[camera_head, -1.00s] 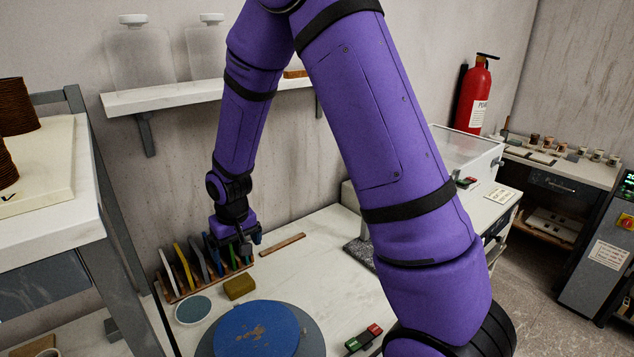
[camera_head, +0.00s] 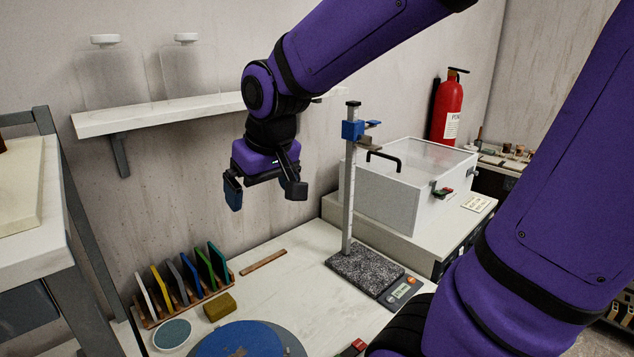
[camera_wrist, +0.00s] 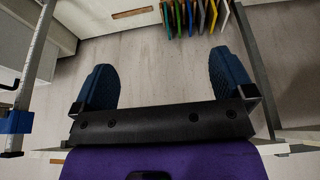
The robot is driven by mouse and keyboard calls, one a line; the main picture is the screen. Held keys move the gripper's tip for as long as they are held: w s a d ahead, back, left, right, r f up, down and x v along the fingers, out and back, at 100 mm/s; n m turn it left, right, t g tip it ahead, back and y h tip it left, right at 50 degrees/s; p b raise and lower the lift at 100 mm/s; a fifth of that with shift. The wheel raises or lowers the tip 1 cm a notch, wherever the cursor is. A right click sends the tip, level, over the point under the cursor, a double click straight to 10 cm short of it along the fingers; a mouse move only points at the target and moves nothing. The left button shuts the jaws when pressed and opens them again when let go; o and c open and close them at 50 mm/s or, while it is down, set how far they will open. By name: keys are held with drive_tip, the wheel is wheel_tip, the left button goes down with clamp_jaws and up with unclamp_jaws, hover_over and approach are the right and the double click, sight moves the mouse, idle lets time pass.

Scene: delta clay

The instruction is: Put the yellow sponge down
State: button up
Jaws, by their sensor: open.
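My gripper (camera_head: 264,194) is open and empty, high above the bench and well above the sponge, in front of the wall. In the wrist view the two blue fingertips (camera_wrist: 160,88) are spread wide with nothing between them. The sponge does not show in the wrist view.
The slab rack (camera_head: 185,300) stands by the wall, with a flat wooden strip (camera_head: 263,262) to its right. The blue disc (camera_head: 240,342) is at the front. A height gauge (camera_head: 348,200) on a granite base and a clear-lidded box (camera_head: 385,195) stand right. A shelf (camera_head: 160,112) is behind.

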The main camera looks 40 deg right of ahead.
drive_tip(key=s+d+r+t, duration=0.1)
drive_tip(key=s+r, duration=0.3)
drive_tip(key=s, duration=0.8)
drive_tip(key=shift+s+d+r, duration=0.15)
drive_tip(key=shift+s+r, duration=0.05)
drive_tip(key=shift+r, duration=0.1)
idle(0.7)
drive_tip(key=g, duration=0.5)
hover_over(219, 302)
wheel_tip(219, 302, down, 31)
drive_tip(key=shift+f, duration=5.95)
